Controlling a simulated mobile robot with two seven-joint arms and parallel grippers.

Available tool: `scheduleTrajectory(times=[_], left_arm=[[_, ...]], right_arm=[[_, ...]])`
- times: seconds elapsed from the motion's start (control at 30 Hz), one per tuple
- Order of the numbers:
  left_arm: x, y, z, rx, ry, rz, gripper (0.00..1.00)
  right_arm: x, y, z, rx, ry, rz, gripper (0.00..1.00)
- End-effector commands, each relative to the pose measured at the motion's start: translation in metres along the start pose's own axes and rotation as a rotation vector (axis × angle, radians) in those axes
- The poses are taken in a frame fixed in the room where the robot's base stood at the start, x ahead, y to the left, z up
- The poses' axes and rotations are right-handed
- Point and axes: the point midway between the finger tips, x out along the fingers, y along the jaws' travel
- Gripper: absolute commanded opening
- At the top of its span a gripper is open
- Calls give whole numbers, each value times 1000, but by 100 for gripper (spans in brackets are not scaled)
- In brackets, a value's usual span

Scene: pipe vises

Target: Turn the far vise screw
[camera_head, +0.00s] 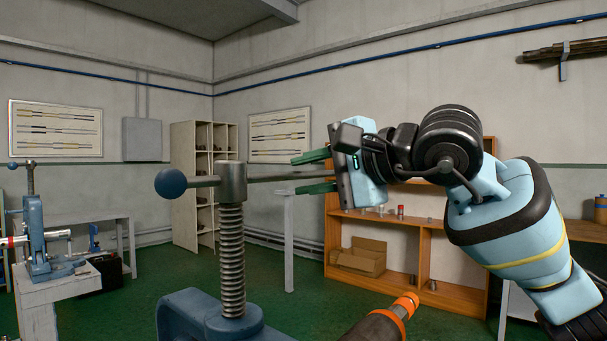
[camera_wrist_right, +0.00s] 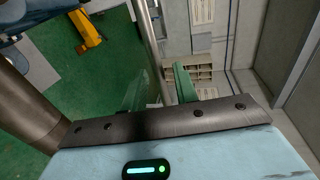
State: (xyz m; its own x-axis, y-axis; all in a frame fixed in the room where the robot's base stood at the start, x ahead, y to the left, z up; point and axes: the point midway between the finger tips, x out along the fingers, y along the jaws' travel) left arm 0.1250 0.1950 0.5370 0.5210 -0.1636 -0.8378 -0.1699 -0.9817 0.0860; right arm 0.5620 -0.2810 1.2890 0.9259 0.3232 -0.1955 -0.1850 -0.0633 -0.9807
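A blue vise (camera_head: 215,318) stands in the near centre of the head view, its upright threaded screw (camera_head: 231,262) topped by a grey head (camera_head: 231,182). A handle bar runs through the head, with a blue ball (camera_head: 170,183) on its left end. My right gripper (camera_head: 316,172) is at the bar's right part, its green fingers apart above and below it. In the wrist view the bar (camera_wrist_right: 152,45) passes between the fingers, with gaps showing. Another blue vise (camera_head: 38,235) with an upright screw (camera_head: 30,179) stands farther off at left. My left gripper is not in view.
A dark pipe with an orange end (camera_head: 405,304) lies below my right arm. The left vise stands on a white workbench (camera_head: 45,292) and holds a pipe. An orange shelf (camera_head: 455,268) with a cardboard box (camera_head: 361,257) stands behind. The green floor between is mostly clear.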

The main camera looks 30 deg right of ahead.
Motion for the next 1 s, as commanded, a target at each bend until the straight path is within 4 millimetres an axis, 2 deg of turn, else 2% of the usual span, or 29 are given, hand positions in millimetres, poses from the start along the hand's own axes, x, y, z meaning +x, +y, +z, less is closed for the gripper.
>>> scheduleTrajectory(times=[0.13,0.43,0.67,1.0], left_arm=[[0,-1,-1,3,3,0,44],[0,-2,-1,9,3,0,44],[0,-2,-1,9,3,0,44],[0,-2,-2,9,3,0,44]], right_arm=[[11,0,0,0,0,0,29],[13,0,0,0,0,0,29],[13,0,0,0,1,0,0],[13,0,0,0,1,0,0]])
